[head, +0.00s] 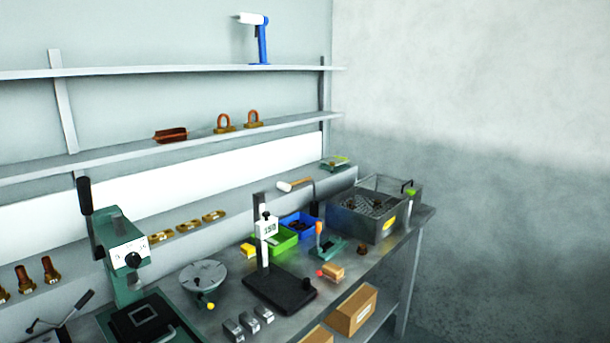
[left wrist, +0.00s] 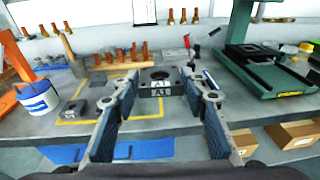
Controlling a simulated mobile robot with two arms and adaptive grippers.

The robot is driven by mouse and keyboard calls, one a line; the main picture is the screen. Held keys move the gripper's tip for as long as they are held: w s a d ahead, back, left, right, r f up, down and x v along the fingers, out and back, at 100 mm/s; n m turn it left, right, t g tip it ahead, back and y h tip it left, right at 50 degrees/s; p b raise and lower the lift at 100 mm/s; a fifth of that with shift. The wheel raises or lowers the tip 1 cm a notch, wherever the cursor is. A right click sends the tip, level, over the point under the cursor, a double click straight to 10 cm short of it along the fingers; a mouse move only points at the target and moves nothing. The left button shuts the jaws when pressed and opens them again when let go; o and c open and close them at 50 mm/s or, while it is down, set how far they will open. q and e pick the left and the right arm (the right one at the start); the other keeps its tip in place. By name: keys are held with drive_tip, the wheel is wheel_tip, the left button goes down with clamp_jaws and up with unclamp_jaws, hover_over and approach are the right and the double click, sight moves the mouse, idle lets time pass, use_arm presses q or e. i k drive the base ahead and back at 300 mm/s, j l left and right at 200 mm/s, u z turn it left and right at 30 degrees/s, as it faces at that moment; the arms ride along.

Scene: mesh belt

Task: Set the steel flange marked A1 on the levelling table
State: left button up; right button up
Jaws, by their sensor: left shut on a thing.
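The steel flange marked A1 (left wrist: 158,84) is a dark grey block with a round hole in its top and white A1 labels on its near side. It sits between the fingertips of my left gripper (left wrist: 157,88), which is shut on it. I cannot tell whether its underside touches the bench. A round grey disc table with a yellow knob, apparently the levelling table (head: 204,274), stands on the bench in the head view, right of the green press. Neither gripper shows in the head view, and my right gripper is in no view.
The green press (head: 125,255) and a dark gauge stand (head: 280,290) flank the disc table. Small metal blocks (head: 248,322) lie in front. Green (head: 284,241) and blue bins stand behind. In the wrist view, a blue-and-white tub (left wrist: 37,97) and copper-coloured parts (left wrist: 120,56) surround a yellow bench outline.

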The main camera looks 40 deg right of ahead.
sight(336, 161)
drive_tip(key=l+z, duration=0.25)
drive_tip(key=l, duration=0.25)
drive_tip(key=i+l+z, duration=0.1)
drive_tip(key=l+z, duration=0.2)
drive_tip(key=l, duration=0.15)
drive_tip(key=i+l+z, duration=0.1)
drive_tip(key=l+z, duration=0.15)
drive_tip(key=l, duration=0.2)
drive_tip(key=i+l, duration=0.1)
drive_tip(key=l, duration=0.25)
drive_tip(key=i+l+z, duration=0.1)
drive_tip(key=l, duration=0.3)
drive_tip(key=i+l, duration=0.15)
drive_tip(key=l, duration=0.2)
drive_tip(key=i+l+z, duration=0.1)
drive_tip(key=l, duration=0.25)
drive_tip(key=i+l, duration=0.15)
drive_tip(key=l, duration=0.2)
drive_tip(key=i+l+z, duration=0.1)
drive_tip(key=l, duration=0.25)
